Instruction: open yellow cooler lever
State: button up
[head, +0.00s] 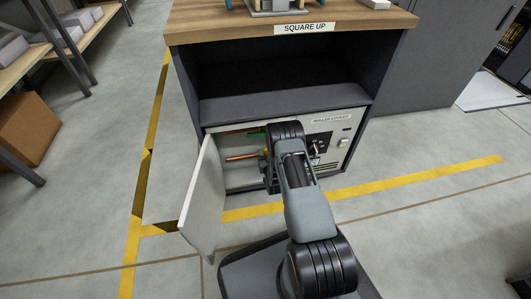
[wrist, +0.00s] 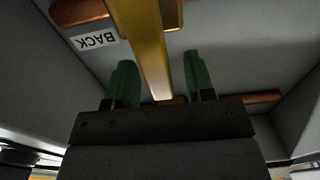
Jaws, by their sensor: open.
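The yellow lever (wrist: 142,35) is a long bar in the wrist view, running from the top edge down between my fingers. My gripper (wrist: 159,72) is open, with one green fingertip on each side of the lever. Gaps show between the lever and both fingers. In the head view my gripper (head: 267,168) reaches into the open cooler compartment, and my arm hides most of the lever there. A copper pipe (head: 241,157) shows left of the gripper, and also behind the lever in the wrist view (wrist: 262,97).
The white cooler door (head: 202,200) stands open on the left. A control panel (head: 320,146) is to the right. A "BACK" label (wrist: 96,41) is on the inner wall. The shelf (head: 270,105) overhangs above.

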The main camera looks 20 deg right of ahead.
jog(key=shift+w+d, duration=0.2)
jog(key=shift+w, duration=0.7)
jog(key=shift+c, duration=0.2)
grip_shut()
